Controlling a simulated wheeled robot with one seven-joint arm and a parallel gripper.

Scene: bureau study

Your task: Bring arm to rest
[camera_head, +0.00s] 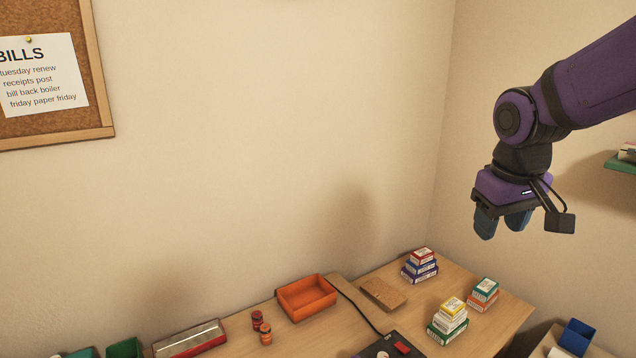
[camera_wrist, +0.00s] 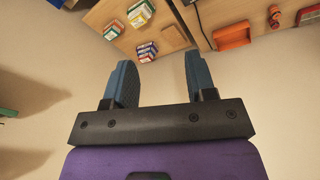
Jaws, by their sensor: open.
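My purple arm comes in from the upper right of the head view. My gripper (camera_head: 503,222) hangs from it with blue fingers pointing down, in the air above and behind the right part of the desk. In the wrist view my gripper (camera_wrist: 160,85) shows two blue fingers spread well apart with nothing between them. The desk (camera_head: 345,345) lies below, and no object touches the gripper.
Stacks of small boxes (camera_head: 420,266) stand on the desk's right part. An orange tray (camera_head: 307,298), two small orange-and-dark cylinders (camera_head: 265,334) and a red-sided case (camera_head: 190,340) lie left. A green shelf (camera_head: 622,165) is at the right edge.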

